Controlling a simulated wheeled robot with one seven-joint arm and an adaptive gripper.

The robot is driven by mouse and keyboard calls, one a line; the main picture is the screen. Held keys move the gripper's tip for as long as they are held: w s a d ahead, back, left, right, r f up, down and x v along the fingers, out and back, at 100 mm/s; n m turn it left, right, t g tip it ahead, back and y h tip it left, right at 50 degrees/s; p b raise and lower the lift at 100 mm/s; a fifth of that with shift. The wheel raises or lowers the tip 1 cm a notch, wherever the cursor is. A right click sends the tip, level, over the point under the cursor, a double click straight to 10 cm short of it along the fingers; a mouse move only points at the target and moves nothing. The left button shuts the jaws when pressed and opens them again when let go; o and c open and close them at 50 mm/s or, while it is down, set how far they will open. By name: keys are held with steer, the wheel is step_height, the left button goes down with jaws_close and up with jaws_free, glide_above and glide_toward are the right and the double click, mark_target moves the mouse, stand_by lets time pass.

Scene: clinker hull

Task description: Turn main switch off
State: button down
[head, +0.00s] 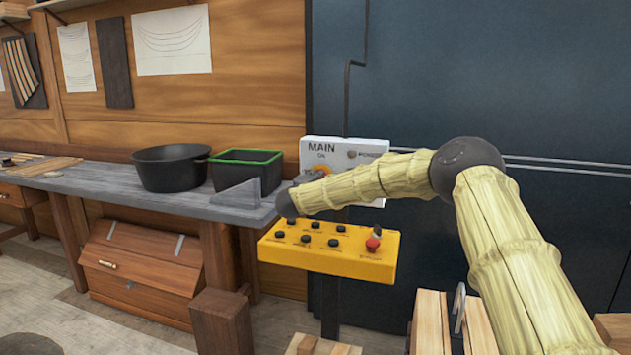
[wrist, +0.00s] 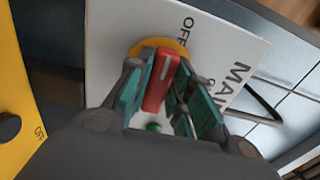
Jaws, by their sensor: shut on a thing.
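The white switch panel (head: 376,146) marked MAIN and ON stands behind the yellow control box. In the wrist view the panel (wrist: 108,40) also shows OFF lettering. Its main switch is a red bar-shaped knob (wrist: 156,90) with a white line, on a yellow disc (wrist: 140,47). The white line lies at the knob's upper end in the wrist view, the end nearer OFF. My gripper (wrist: 165,88) is shut on the knob, with green pads on both sides. In the head view my gripper (head: 311,177) covers most of the switch.
The yellow control box (head: 325,262) with black buttons and a red one is just below my gripper. A grey workbench (head: 110,188) with a black pot (head: 171,170) and a green-rimmed black bin (head: 246,180) is to the left. Wooden pieces (head: 430,320) stand at the front.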

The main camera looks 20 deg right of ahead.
steer(key=c, duration=1.3)
jaws_free()
steer(key=v, duration=1.2)
